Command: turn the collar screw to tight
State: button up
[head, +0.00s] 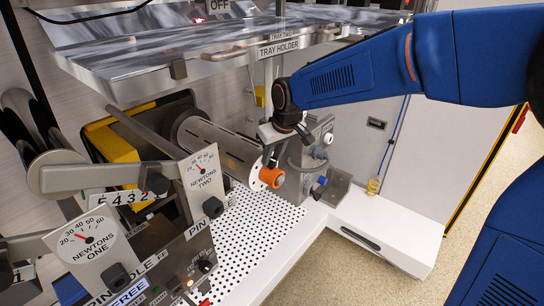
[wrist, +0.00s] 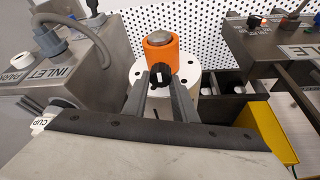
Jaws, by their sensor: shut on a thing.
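The collar screw (wrist: 161,78) is a small black knob with a white mark, on the side of an orange collar (wrist: 158,50). The collar sits around a grey metal shaft end (wrist: 158,35). In the head view the orange collar (head: 271,177) is at the near end of a grey cylinder (head: 222,140). My gripper (head: 268,157) reaches down to the collar from above. In the wrist view my gripper's two fingers (wrist: 162,84) stand on either side of the screw and are shut on it. The finger contact is partly hidden, and I cannot read a tight mark.
A metal tray holder (head: 279,47) hangs close above my gripper. A steel box with knobs (head: 318,140) stands right of the collar. Dial panels (head: 205,180) stand at left. The white perforated deck (head: 250,225) below is mostly clear.

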jog(key=o, duration=1)
jog(key=shift+o, duration=0.2)
jog(key=v, duration=1.7)
jog(key=shift+r, duration=0.2)
